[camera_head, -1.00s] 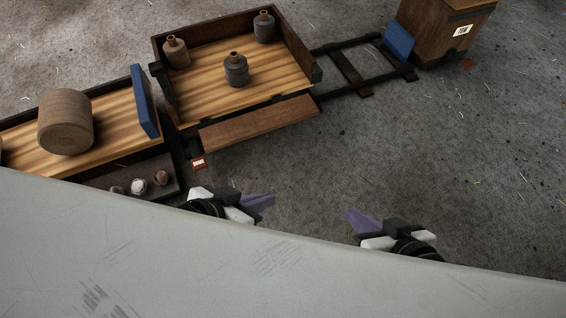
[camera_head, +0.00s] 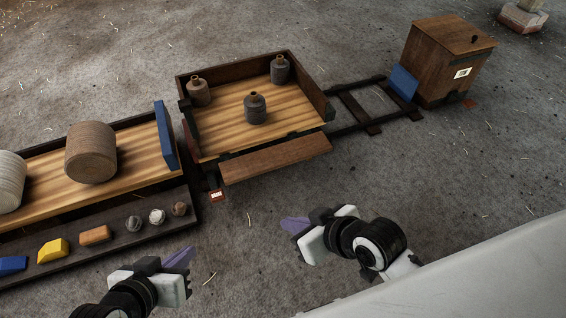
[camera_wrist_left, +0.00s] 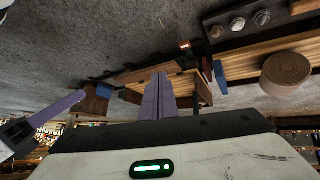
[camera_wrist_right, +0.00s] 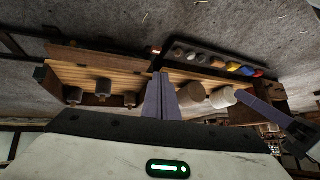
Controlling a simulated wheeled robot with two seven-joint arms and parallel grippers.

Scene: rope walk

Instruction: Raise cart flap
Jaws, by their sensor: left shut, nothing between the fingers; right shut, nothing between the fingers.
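The cart (camera_head: 235,126) stands in the middle of the head view, with a striped wooden bed and dark side walls. Its flap (camera_head: 275,159), a brown board, hangs lowered along the near side, below bed level. Several grey-brown bottles, one of them in front (camera_head: 255,109), stand upright on the bed. My left gripper (camera_head: 186,260) is shut and empty, low and left of the flap, over the floor. My right gripper (camera_head: 289,226) is shut and empty, nearer than the flap and apart from it. The cart also shows in the right wrist view (camera_wrist_right: 110,71).
At left stands another bed with a wooden drum (camera_head: 90,152), a blue end board (camera_head: 166,137) and a dark tray (camera_head: 115,244) of small items. A ladder-like frame (camera_head: 358,108) leads right to a wooden box (camera_head: 440,65). Open floor lies right of the flap.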

